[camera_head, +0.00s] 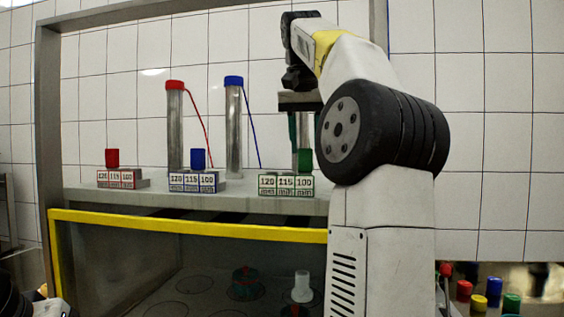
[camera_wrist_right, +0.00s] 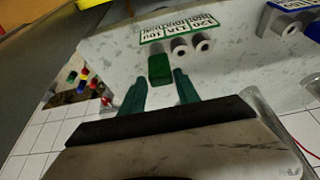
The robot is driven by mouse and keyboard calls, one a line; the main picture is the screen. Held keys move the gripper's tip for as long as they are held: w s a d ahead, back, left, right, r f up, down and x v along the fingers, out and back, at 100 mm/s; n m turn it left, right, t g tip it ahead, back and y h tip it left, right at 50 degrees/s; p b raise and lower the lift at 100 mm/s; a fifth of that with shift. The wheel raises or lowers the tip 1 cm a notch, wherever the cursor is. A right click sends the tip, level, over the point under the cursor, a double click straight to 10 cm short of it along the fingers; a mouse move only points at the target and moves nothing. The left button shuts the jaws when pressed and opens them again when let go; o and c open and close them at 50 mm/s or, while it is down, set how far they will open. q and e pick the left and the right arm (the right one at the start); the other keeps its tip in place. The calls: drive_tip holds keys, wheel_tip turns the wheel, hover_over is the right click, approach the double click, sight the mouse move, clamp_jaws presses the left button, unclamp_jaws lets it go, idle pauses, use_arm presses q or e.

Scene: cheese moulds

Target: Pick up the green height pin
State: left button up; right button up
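The green height pin (camera_head: 305,160) stands upright at the 100 slot of the green-framed label block (camera_head: 286,185) on the shelf. In the right wrist view the green pin (camera_wrist_right: 160,69) lies just beyond and between the fingertips. My right gripper (camera_head: 304,138) points down above the block, its green fingers apart and empty. In the wrist view, the right gripper (camera_wrist_right: 161,82) shows a gap between its fingers, with no visible contact with the pin. The lower fingers partly merge with a grey tube behind them in the head view. My left gripper is not in view.
A red pin (camera_head: 112,158) and a blue pin (camera_head: 198,158) stand at their label blocks to the left. A red-capped tube (camera_head: 175,130) and a blue-capped tube (camera_head: 234,130) rise behind. A yellow bar (camera_head: 180,225) runs below the shelf (camera_head: 240,200).

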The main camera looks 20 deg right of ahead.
sight(306, 162)
drive_tip(key=shift+x, duration=2.65)
drive_tip(key=shift+w, duration=0.1)
clamp_jaws()
